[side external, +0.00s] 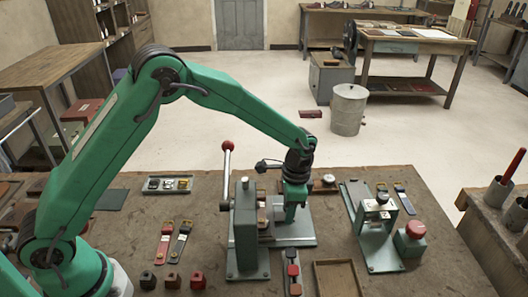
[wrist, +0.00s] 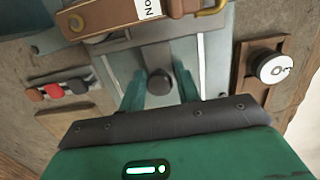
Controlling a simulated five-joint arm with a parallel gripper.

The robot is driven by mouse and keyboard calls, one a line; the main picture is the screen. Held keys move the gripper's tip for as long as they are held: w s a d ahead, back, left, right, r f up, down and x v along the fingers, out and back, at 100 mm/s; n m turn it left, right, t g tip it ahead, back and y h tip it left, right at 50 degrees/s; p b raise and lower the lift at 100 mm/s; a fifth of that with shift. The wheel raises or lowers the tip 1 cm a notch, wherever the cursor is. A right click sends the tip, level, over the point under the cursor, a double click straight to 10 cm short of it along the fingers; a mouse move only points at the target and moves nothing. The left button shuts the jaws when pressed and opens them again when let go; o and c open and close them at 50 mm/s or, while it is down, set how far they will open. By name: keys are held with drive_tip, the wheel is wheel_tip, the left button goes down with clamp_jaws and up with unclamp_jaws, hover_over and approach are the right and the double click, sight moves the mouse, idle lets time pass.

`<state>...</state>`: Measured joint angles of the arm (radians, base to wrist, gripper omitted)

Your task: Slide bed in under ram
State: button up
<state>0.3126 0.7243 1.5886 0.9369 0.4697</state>
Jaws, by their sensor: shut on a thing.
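The grey lever machine (side external: 245,228) stands upright on the bench, with a red-balled lever (side external: 227,147) raised on its left. My gripper (side external: 291,213) is low at its right side, over its grey base plate (side external: 298,238). In the wrist view my green fingers (wrist: 160,88) are on both sides of a dark round knob (wrist: 159,80), shut on it. The grey bed (wrist: 122,62) shows around the knob. A brown leather strap (wrist: 115,22) with brass fittings lies beyond it. The ram cannot be made out clearly behind the column and my arm.
A second grey machine (side external: 372,225) with a red button (side external: 412,235) stands to the right. A white dial on a wooden block (wrist: 272,68) is close on the right. Straps (side external: 180,238) lie left.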

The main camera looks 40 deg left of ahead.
sight(274, 217)
drive_tip(key=shift+s+a, duration=0.55)
drive_tip(key=shift+s, duration=0.2)
drive_tip(key=shift+s+a, duration=0.55)
drive_tip(key=shift+s, duration=0.15)
drive_tip(key=o, duration=0.5)
drive_tip(key=shift+o, duration=0.2)
drive_tip(key=shift+w, duration=0.1)
drive_tip(key=shift+r, duration=0.15)
drive_tip(key=shift+w+r, duration=0.1)
drive_tip(key=shift+r, duration=3)
